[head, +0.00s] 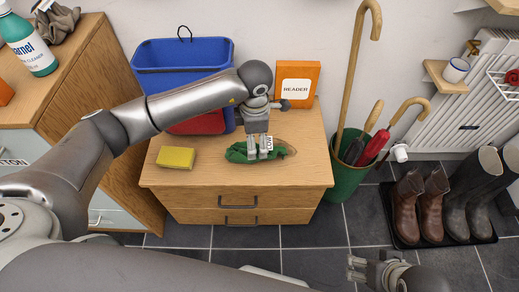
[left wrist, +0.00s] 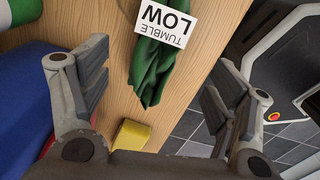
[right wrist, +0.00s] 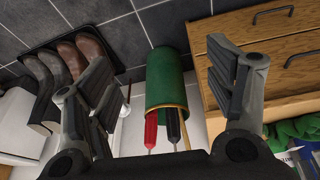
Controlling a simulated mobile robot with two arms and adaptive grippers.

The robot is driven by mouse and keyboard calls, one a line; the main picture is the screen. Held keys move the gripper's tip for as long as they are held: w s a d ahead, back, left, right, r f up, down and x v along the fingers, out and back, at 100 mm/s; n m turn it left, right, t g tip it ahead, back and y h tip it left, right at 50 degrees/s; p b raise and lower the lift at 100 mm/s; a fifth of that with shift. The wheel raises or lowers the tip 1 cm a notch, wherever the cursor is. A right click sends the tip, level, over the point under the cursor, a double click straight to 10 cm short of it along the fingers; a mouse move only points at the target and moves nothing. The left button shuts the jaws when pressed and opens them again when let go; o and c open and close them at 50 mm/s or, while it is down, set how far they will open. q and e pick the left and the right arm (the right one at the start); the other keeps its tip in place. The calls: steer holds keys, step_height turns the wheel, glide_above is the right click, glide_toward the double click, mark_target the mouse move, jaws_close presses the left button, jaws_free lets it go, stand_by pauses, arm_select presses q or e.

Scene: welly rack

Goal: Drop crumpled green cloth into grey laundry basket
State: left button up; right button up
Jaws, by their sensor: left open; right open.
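Part of the cloth (right wrist: 297,128) shows at the right edge of the right wrist view. My right gripper (head: 372,265) is open and empty over the floor at lower right, apart from everything. No grey laundry basket is visible.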

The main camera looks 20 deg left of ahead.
arm_select(q)
step_height(320, 180, down, 4)
steer(key=shift+w+r, duration=0.1)
steer(key=shift+r, duration=0.15)
steer(key=f, duration=0.1)
steer(key=f+b, duration=0.1)
steer(key=f, duration=0.1)
steer(key=a+f, duration=0.1)
steer(key=shift+w+f+b, duration=0.3)
steer(key=shift+f, duration=0.1)
steer(key=c, duration=1.1)
steer(key=shift+c, duration=0.5)
steer(key=shift+r, duration=0.2)
